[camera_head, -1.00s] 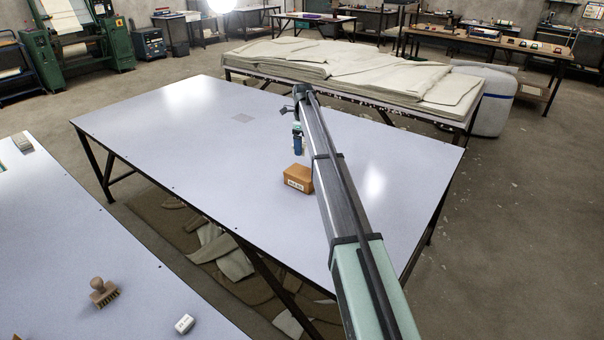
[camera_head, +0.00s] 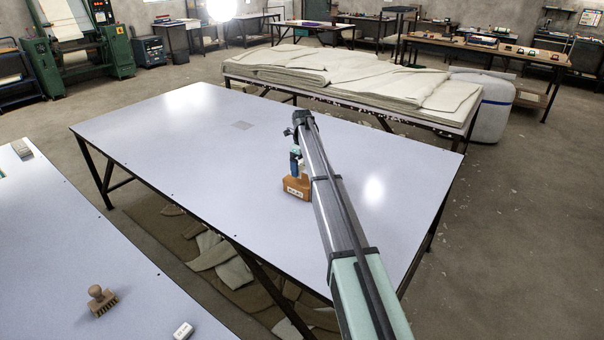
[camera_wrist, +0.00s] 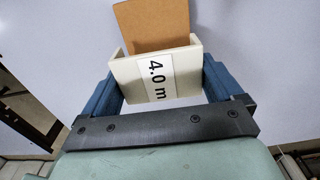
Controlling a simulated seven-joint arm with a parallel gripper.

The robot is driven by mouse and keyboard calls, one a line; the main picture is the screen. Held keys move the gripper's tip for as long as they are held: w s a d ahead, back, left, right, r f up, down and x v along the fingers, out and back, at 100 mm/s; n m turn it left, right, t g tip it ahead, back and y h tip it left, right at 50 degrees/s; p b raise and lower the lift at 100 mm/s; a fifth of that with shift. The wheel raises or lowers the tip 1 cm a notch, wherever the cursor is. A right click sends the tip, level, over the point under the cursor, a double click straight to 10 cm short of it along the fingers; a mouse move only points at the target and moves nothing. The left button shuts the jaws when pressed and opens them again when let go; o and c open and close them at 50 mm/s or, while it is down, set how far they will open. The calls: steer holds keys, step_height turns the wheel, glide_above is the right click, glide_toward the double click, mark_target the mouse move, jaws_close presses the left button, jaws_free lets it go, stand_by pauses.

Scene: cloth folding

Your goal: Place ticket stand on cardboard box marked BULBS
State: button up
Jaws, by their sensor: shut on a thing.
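The cardboard box (camera_head: 294,193) is small and brown, with a white label too small to read, on the large pale table. In the wrist view, a brown surface (camera_wrist: 152,24), apparently this box, shows just beyond the stand. The ticket stand (camera_wrist: 155,78) is cream, with a white label reading "4.0 m". My gripper (camera_wrist: 158,88) is shut on it, one blue finger on each side. In the head view my gripper (camera_head: 296,166) is right over the box's top. The stand is hard to make out there. I cannot tell whether it touches the box.
A nearer table (camera_head: 60,250) at the left holds a wooden stamp (camera_head: 101,299) and a small white block (camera_head: 184,331). Folded cloth (camera_head: 350,75) lies on a table behind.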

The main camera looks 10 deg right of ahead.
mark_target(302, 166)
steer(key=shift+f, duration=1.65)
steer(key=shift+f, duration=0.1)
steer(key=o, duration=0.7)
step_height(302, 166, up, 12)
steer(key=shift+r, duration=0.15)
